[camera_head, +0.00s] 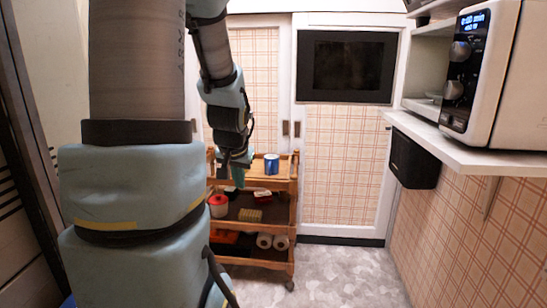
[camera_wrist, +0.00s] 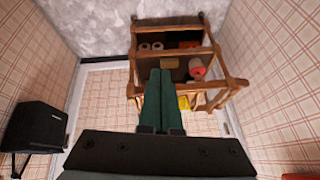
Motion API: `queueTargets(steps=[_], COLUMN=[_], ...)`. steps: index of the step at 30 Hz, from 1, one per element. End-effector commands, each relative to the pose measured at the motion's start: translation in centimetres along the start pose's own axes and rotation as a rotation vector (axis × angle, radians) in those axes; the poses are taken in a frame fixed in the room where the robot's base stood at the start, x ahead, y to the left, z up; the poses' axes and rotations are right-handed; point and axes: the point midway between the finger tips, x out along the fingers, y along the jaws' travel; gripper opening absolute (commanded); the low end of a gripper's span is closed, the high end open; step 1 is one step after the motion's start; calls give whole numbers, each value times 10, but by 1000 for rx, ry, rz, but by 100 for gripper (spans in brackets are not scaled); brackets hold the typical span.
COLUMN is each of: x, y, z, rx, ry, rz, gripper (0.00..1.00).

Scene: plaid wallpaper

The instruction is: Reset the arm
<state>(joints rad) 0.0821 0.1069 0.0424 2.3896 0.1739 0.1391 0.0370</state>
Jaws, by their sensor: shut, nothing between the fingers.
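My arm runs down the left and middle of the head view. My gripper (camera_head: 223,174) is at its end, in front of the top of a wooden cart. In the wrist view its two green fingers (camera_wrist: 161,72) lie side by side, pressed together with nothing between them. The fingers overlap part of the cart in that view, and I cannot tell the distance between them.
The wooden cart (camera_head: 289,188) carries a blue mug (camera_head: 271,164), a red-lidded jar (camera_head: 218,204) and white rolls (camera_head: 280,242). A white microwave (camera_head: 505,75) stands on a shelf (camera_head: 455,140) at right, with a black box (camera_head: 412,163) below. The grey floor (camera_head: 340,270) in front is clear.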

Motion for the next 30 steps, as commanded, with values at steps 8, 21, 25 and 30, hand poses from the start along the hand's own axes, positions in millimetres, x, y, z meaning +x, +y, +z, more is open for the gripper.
queueTargets(steps=[8, 21, 25, 30], x=[-26, -112, -132, -142], y=[48, 43, 40, 39], z=[114, 88, 77, 71], rx=[-128, -149, -149, -148], ry=[-313, -363, -363, -362], rz=[78, 89, 89, 89], gripper=[0, 0, 0, 0])
